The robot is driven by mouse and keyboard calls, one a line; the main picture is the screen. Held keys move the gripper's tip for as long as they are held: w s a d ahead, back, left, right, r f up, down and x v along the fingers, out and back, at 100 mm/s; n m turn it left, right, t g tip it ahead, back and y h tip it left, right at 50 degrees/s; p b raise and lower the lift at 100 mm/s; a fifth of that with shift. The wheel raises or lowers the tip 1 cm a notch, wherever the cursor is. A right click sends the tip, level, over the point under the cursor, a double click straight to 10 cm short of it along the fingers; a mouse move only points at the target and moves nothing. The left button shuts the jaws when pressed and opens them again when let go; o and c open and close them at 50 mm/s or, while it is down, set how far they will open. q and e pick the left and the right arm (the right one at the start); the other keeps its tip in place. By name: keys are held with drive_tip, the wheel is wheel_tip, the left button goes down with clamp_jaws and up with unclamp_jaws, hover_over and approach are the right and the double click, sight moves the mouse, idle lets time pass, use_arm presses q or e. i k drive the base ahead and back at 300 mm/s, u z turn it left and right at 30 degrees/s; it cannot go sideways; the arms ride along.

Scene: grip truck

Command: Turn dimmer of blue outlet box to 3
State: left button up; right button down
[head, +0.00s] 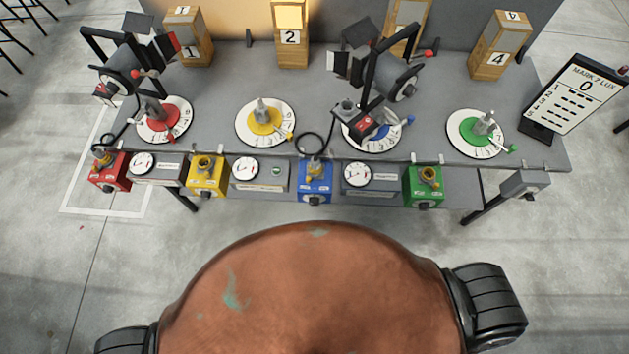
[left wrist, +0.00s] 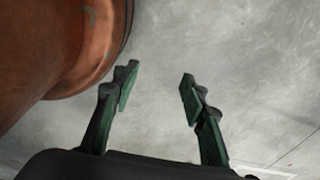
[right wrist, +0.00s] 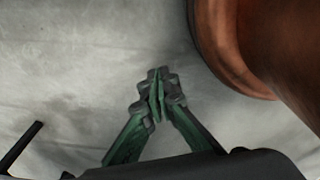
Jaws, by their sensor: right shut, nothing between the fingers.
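The blue outlet box (head: 315,186) is on the front edge of the grey table in the head view, between two grey meter panels. A plug with a black cable sits on its top. Its front carries a dark dimmer knob (head: 314,199); the setting is too small to read. My left gripper (left wrist: 158,92) is open and empty over bare floor in the left wrist view. My right gripper (right wrist: 156,95) is shut with nothing in it, over bare floor in the right wrist view. Neither gripper shows in the head view, and both are away from the box.
Red (head: 109,172), yellow (head: 207,178) and green (head: 424,187) outlet boxes line the same edge. Two lamps stand on the coloured dials (head: 165,120) at the left and on the blue dial (head: 395,139). A scoreboard (head: 572,98) stands at the right.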

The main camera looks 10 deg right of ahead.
sight(313, 200)
drive_tip(key=u, duration=0.7)
drive_tip(key=k, duration=0.8)
drive_tip(key=z, duration=0.7)
drive_tip(key=i, duration=0.5)
drive_tip(key=u, duration=0.05)
